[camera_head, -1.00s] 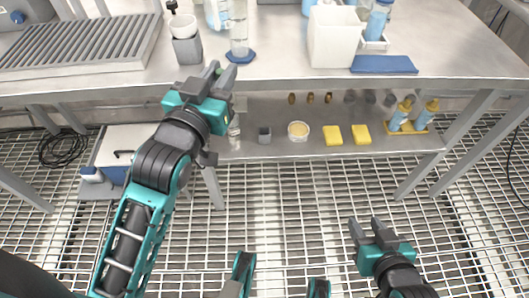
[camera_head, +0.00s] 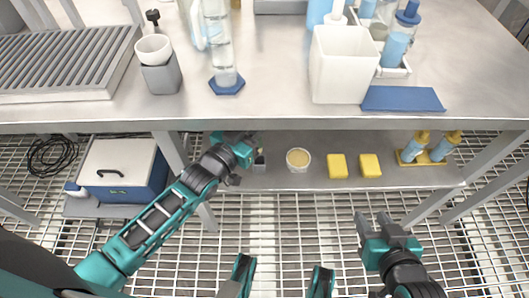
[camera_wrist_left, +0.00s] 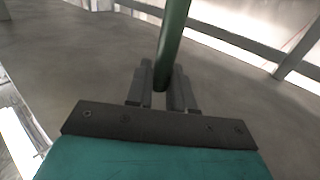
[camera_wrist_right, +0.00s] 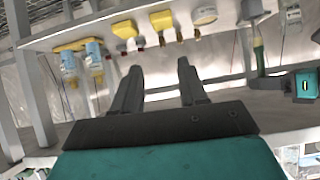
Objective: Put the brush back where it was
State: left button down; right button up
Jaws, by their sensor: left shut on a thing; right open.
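My left gripper (camera_head: 250,146) reaches in under the tabletop edge, over the lower shelf, near a small grey holder (camera_head: 260,163). In the left wrist view its fingers (camera_wrist_left: 163,92) are shut on the green handle of the brush (camera_wrist_left: 174,40). The right wrist view, turned over, shows the brush (camera_wrist_right: 258,50) upright beside my left gripper, its pale end toward the holder (camera_wrist_right: 252,10); I cannot tell how far apart they are. The brush is hidden in the head view. My right gripper (camera_head: 374,222) is open and empty, in front of the shelf.
The shelf (camera_head: 315,178) holds a round dish (camera_head: 298,158), two yellow sponges (camera_head: 337,166) and blue bottles (camera_head: 415,148). A blue-and-white cool box (camera_head: 122,172) stands at left. The tabletop (camera_head: 280,110) above carries a white container (camera_head: 340,70); its edge and legs bound the space.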

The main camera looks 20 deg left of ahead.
pick_arm(q)
jog(key=shift+w+f, duration=0.2)
jog(key=shift+f, duration=0.15)
notch_tip(320, 180, down, 4)
jog(key=b, duration=0.2)
jog(key=shift+f+b, duration=0.25)
jog(key=shift+b, duration=0.05)
jog(key=shift+s+f, duration=0.1)
jog(key=shift+f, duration=0.5)
notch_tip(320, 180, down, 4)
jog(key=shift+r+b, duration=0.2)
jog(key=shift+b, duration=0.95)
jog(key=shift+f, duration=0.15)
jog(key=c, duration=1)
grip_release()
pick_arm(e)
jog(key=shift+w+a+f, duration=0.15)
jog(key=shift+a+f, duration=0.2)
jog(key=shift+f, duration=0.25)
jog(key=shift+w+a+f, duration=0.1)
jog(key=shift+a+f, duration=0.25)
jog(key=shift+f, duration=0.25)
pick_arm(q)
jog(key=shift+r, duration=0.25)
pick_arm(e)
jog(key=shift+d, duration=0.1)
